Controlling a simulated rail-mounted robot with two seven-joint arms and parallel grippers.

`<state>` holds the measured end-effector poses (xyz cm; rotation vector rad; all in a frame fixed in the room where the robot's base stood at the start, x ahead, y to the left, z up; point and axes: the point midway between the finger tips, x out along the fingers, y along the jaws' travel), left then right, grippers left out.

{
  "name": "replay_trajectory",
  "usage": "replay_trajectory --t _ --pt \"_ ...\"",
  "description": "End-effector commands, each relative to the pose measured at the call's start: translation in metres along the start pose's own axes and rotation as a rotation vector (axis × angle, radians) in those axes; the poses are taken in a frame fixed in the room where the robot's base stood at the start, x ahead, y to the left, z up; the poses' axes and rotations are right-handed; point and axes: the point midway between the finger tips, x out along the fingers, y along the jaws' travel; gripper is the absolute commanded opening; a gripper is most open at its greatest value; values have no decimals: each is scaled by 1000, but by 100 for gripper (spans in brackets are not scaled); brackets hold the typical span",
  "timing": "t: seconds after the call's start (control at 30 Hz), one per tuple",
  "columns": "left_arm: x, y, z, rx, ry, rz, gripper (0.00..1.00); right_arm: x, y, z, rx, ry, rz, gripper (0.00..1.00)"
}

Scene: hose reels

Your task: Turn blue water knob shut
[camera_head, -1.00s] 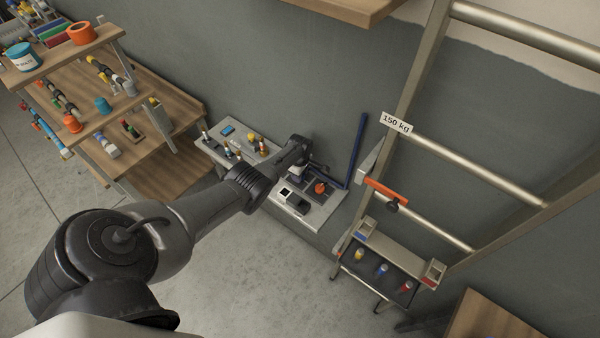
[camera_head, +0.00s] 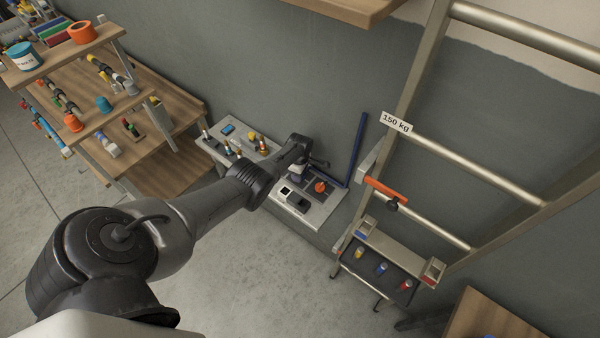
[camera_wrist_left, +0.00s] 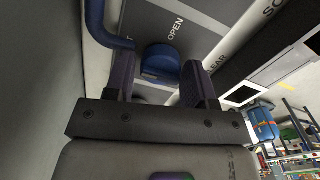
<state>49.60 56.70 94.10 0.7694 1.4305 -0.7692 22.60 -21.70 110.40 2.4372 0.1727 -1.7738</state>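The blue water knob (camera_wrist_left: 160,62) shows in the left wrist view on a grey panel, beside the printed word OPEN. My left gripper (camera_wrist_left: 158,70) has its two dark fingers apart, one on each side of the knob. I cannot tell whether either finger touches it. In the head view my left gripper (camera_head: 296,173) is over the panel bench (camera_head: 318,217) by the wall, and my arm hides the blue knob there. My right gripper is in neither view.
An orange knob (camera_head: 320,187) sits on the same panel, right of my gripper. A blue pipe (camera_head: 357,150) rises behind it along the wall. A metal ladder (camera_head: 420,225) stands to the right, and wooden shelves (camera_head: 150,115) stand to the left.

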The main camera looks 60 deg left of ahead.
Motion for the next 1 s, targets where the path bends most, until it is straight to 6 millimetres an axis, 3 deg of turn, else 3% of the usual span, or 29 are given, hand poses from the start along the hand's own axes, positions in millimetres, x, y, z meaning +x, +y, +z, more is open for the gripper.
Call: replay_trajectory --t 0.13,0.47,0.67,0.8,1.0 --pt "0 0 0 1 0 0 64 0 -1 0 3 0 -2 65" --pt "-4 0 0 2 0 1 65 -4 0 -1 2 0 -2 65" --pt "-32 0 0 3 0 2 65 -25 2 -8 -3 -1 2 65" --pt "-62 0 0 2 0 3 65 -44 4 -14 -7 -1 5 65" --pt "-94 0 0 3 0 3 65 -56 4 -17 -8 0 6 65"
